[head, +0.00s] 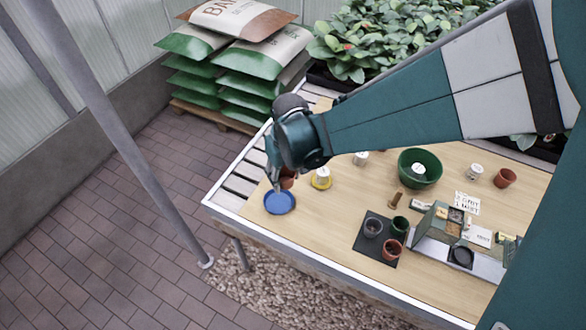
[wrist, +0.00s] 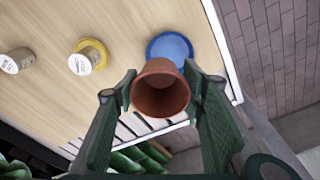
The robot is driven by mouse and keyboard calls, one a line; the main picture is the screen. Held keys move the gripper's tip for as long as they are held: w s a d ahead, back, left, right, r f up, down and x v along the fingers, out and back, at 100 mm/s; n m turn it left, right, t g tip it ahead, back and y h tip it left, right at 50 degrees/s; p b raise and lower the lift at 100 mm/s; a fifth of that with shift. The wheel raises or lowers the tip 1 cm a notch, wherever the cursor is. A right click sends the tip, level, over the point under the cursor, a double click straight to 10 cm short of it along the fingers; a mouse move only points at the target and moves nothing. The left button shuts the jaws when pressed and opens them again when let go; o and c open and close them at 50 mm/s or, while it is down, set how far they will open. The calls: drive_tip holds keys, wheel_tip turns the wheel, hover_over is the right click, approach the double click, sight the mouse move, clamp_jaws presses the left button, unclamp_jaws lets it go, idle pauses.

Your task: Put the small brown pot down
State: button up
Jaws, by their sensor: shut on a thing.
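The small brown pot (wrist: 160,90) is between the two green fingers of my gripper (wrist: 160,88) in the wrist view, its open mouth facing the camera. My gripper is shut on it. In the head view the pot (head: 287,183) shows only partly below my wrist, beside the blue saucer (head: 279,202). The blue saucer also shows in the wrist view (wrist: 170,46), partly hidden behind the pot. I cannot tell whether the pot touches the tabletop.
Further right are a green bowl (head: 420,168), a dark mat (head: 378,250) with several pots, and a terracotta pot (head: 505,178). The table's left edge is close to the blue saucer.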

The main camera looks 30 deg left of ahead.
drive_tip(key=shift+n, duration=0.5)
drive_tip(key=shift+s+a+f, duration=0.1)
drive_tip(key=shift+s+a, duration=0.55)
drive_tip(key=shift+s, duration=0.35)
drive_tip(key=shift+s+a, duration=0.65)
drive_tip(key=shift+s, duration=0.35)
drive_tip(key=shift+f, duration=0.1)
drive_tip(key=b, duration=0.1)
approach(274, 207)
drive_tip(key=shift+a, duration=0.2)
drive_tip(key=shift+f+b, duration=0.35)
drive_tip(key=shift+f, duration=1.5)
drive_tip(key=shift+f+b, duration=0.4)
drive_tip(key=o, duration=0.8)
drive_tip(key=shift+c, duration=0.2)
drive_tip(key=shift+r, duration=0.25)
